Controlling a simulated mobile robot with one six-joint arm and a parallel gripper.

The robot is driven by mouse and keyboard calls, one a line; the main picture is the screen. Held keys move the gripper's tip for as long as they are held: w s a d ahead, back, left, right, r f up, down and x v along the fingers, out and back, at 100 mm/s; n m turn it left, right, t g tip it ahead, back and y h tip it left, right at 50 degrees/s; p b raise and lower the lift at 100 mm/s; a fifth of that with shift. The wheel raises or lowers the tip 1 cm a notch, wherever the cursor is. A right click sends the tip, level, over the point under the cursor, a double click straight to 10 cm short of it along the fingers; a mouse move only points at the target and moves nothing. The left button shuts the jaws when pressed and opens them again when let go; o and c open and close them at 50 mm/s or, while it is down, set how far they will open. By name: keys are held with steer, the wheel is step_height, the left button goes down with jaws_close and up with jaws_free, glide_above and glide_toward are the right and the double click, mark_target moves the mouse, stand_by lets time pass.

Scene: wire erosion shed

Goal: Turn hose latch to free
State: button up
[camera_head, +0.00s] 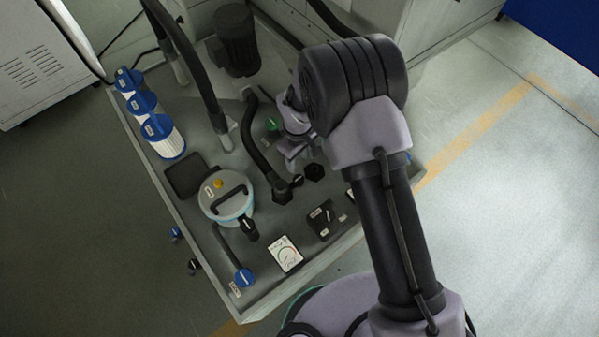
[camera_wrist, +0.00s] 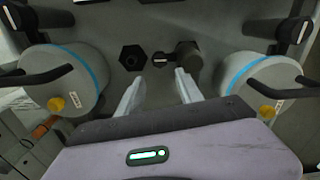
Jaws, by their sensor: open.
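The hose latch (camera_head: 297,181) looks like a small black knob with a white mark. It sits on the grey tray deck between the black hose's end (camera_head: 282,193) and a black hexagonal port (camera_head: 314,172). My gripper (camera_head: 293,156) is above the deck close to the latch. In the wrist view my gripper (camera_wrist: 158,85) is open, its two pale fingers apart and empty.
A pale canister (camera_head: 212,206) with a black handle stands left of the hose. Two such canisters, left (camera_wrist: 62,85) and right (camera_wrist: 262,80), flank my fingers in the wrist view.

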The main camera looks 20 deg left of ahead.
mark_target(298, 178)
step_height(298, 178, down, 12)
steer(key=b, duration=0.2)
steer(key=shift+r+b, duration=0.1)
steer(key=shift+b, duration=0.3)
steer(key=shift+c, duration=0.2)
jaws_close()
